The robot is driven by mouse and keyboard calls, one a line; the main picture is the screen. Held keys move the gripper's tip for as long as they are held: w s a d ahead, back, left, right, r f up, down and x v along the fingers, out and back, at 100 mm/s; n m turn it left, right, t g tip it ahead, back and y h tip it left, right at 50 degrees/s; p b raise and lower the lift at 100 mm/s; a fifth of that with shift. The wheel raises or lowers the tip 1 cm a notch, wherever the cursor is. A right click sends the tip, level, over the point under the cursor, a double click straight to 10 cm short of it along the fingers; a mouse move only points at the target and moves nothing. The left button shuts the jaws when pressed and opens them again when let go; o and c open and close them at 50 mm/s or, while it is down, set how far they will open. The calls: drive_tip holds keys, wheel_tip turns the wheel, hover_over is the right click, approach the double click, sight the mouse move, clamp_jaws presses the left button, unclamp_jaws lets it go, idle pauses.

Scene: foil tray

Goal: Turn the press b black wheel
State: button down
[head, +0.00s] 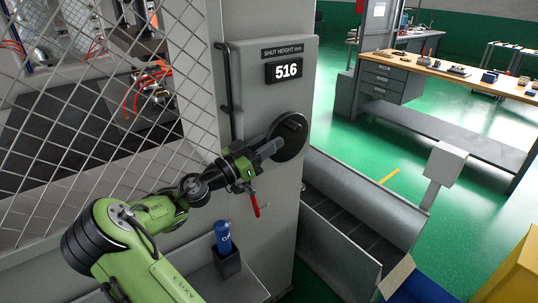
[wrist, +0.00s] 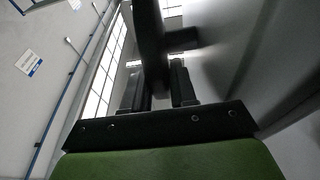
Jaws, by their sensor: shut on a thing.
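The black wheel (head: 291,133) is mounted on the grey press column, below the display (head: 287,71) that reads 516 under the words "SHUT HEIGHT mm". My gripper (head: 272,147) reaches it from the left and is shut on its left part. In the wrist view the dark wheel (wrist: 149,38) passes between the two fingers of my gripper (wrist: 157,82), and a short stub sticks out to its right. The exact part held is partly hidden by the fingers.
A mesh guard (head: 70,95) stands left of the column, with a black vertical handle (head: 226,80) on its right side. A blue can (head: 223,237) sits in a holder below my arm. A red handle (head: 255,203) hangs under my gripper. A grey chute (head: 350,225) stands right.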

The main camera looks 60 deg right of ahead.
idle(0.4)
drive_tip(key=c, duration=1)
unclamp_jaws()
drive_tip(key=v, duration=1.6)
drive_tip(key=shift+d+f, duration=0.15)
